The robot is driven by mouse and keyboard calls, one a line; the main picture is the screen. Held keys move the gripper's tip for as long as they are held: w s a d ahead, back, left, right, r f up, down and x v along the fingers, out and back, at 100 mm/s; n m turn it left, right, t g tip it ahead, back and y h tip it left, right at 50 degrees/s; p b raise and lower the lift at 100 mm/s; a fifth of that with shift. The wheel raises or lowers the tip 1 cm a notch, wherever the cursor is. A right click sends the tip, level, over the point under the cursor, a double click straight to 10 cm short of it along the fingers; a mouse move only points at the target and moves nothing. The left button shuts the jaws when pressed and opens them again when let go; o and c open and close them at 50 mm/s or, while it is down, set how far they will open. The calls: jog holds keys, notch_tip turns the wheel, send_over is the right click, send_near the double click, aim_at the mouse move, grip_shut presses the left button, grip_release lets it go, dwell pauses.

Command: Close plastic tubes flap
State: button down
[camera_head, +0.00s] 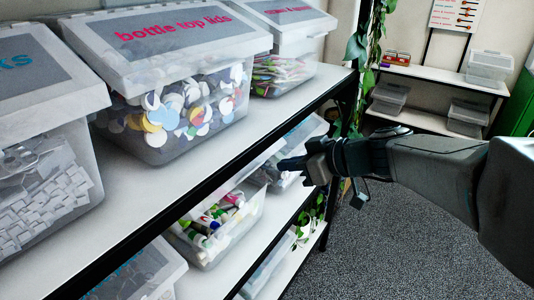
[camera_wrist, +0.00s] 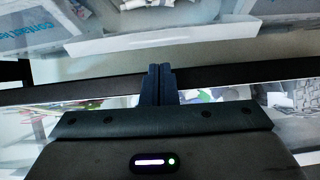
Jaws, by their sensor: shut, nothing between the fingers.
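A clear bin (camera_head: 208,246) on the middle shelf holds colourful tube-shaped items. The upper shelf's edge hides its top, so I cannot tell how its flap stands. Another clear bin (camera_head: 272,178) sits farther along the same shelf, with a pale lid (camera_head: 306,132) partly behind my gripper. No label reading plastic tubes is legible. My gripper (camera_head: 283,164) is shut and empty, pointing left at the shelf front near that farther bin. In the wrist view my gripper's fingers (camera_wrist: 159,70) are together in front of a dark shelf edge; I cannot tell whether they touch anything.
The top shelf (camera_head: 165,190) carries lidded bins, including the bottle top lids bin (camera_head: 175,75). Its black front edge (camera_head: 215,155) runs above the middle shelf. A hanging plant (camera_head: 358,50) is close by the shelf end. Carpeted floor (camera_head: 350,255) is open at right.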

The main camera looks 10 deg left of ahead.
jog(key=p+x, duration=0.2)
jog(key=x, duration=0.8)
jog(key=shift+w+a+r, duration=0.25)
jog(key=shift+w+r, duration=0.05)
jog(key=shift+w, duration=0.05)
jog(key=shift+f, duration=0.1)
